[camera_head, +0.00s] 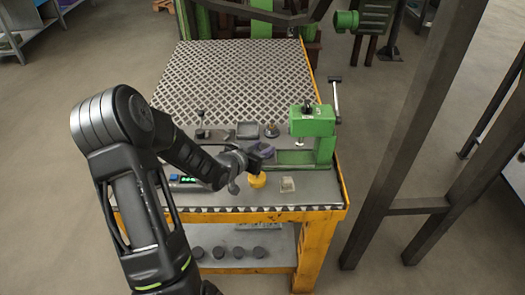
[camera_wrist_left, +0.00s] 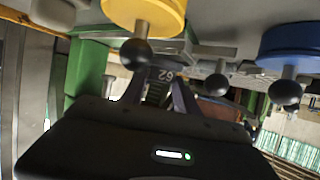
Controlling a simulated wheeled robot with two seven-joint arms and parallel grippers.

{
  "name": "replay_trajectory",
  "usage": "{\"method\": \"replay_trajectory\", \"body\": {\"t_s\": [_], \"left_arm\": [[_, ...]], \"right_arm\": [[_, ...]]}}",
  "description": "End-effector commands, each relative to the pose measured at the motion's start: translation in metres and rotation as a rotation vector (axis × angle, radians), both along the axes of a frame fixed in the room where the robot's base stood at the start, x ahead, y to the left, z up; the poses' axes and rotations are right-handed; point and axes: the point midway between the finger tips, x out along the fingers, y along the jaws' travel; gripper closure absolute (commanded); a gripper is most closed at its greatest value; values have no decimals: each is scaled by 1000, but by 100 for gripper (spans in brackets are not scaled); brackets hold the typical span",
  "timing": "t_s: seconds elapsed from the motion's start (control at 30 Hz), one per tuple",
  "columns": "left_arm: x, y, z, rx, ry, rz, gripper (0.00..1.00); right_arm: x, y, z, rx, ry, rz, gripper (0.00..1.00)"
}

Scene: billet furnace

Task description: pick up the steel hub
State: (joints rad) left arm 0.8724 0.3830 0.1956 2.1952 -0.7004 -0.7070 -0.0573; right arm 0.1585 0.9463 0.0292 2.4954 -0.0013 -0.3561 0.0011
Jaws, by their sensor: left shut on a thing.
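My left gripper (camera_head: 256,157) reaches in from the left over the front part of the bench. In the left wrist view its two dark fingers (camera_wrist_left: 157,97) are shut on a small grey piece (camera_wrist_left: 163,76) with a mark on it. I take this piece for the steel hub, but the fingers and shadow hide most of it, and the head view does not show it clearly. A yellow round piece (camera_head: 257,181) is just in front of the gripper. It also shows in the left wrist view (camera_wrist_left: 150,14), with a black ball knob. My right gripper is not in view.
A green press-like fixture (camera_head: 318,122) stands close to the right of the gripper. A blue-purple piece (camera_head: 265,149), a grey tray (camera_head: 247,130) and a small pale block (camera_head: 287,185) are nearby. The perforated rear bench top (camera_head: 240,75) is clear.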

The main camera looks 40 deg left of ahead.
Motion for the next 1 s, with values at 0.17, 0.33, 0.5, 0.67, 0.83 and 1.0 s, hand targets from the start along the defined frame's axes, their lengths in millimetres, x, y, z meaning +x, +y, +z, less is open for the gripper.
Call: {"method": "replay_trajectory", "body": {"t_s": [0.17,0.33,0.5,0.67,0.83,1.0], "left_arm": [[1,1,32,7,-9,-2,100],[1,0,66,6,-8,-2,100],[1,0,88,3,-5,-1,100],[1,0,93,2,-4,-2,100],[1,0,92,1,-4,-1,100],[1,0,92,1,-4,-1,100]], "right_arm": [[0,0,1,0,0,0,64],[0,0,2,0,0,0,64],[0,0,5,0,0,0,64],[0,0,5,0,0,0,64],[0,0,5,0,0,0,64],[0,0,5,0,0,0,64]]}}
